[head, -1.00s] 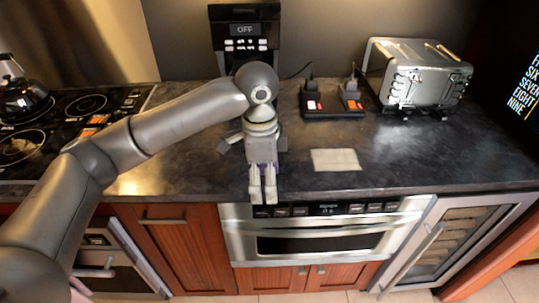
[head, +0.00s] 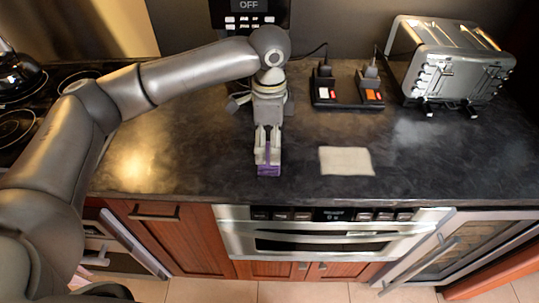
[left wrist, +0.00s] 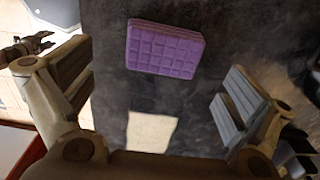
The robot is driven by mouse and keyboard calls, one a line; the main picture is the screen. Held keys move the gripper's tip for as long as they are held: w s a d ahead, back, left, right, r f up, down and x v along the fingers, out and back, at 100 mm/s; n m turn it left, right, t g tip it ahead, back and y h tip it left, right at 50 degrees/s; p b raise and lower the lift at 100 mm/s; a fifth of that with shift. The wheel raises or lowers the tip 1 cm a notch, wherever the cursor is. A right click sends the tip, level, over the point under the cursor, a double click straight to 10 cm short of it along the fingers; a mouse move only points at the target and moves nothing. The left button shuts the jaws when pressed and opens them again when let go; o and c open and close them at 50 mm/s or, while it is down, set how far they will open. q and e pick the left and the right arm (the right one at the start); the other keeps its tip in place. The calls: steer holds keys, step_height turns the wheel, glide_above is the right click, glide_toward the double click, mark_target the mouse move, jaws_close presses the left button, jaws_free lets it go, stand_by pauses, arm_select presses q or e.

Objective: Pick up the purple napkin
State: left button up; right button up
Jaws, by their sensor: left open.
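The purple napkin (left wrist: 164,48) lies on the dark countertop, a folded square with a grid pattern. In the left wrist view it is at the top, ahead of and between the spread fingers. In the head view the napkin (head: 268,170) shows just below my left gripper's fingertips, partly covered by them. My left gripper (head: 267,158) is open and empty and points down over the counter near its front edge. Its fingers (left wrist: 165,98) show at left and right in the left wrist view. I cannot tell whether the fingertips touch the napkin. My right gripper is not in view.
A cream cloth (head: 346,161) lies on the counter right of my left gripper. A toaster (head: 450,65) and a black charger base (head: 347,92) stand farther back. A coffee machine (head: 250,14) is behind my arm. The oven drawer (head: 325,235) is below the counter edge.

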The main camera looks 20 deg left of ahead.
mark_target(269, 154)
arm_select(q)
steer(key=shift+w+f, duration=0.1)
steer(key=shift+f, duration=0.25)
step_height(269, 154, down, 5)
steer(key=shift+r+p, duration=0.1)
steer(key=shift+p, duration=0.4)
steer(key=shift+c, duration=0.9)
steer(key=c, duration=0.7)
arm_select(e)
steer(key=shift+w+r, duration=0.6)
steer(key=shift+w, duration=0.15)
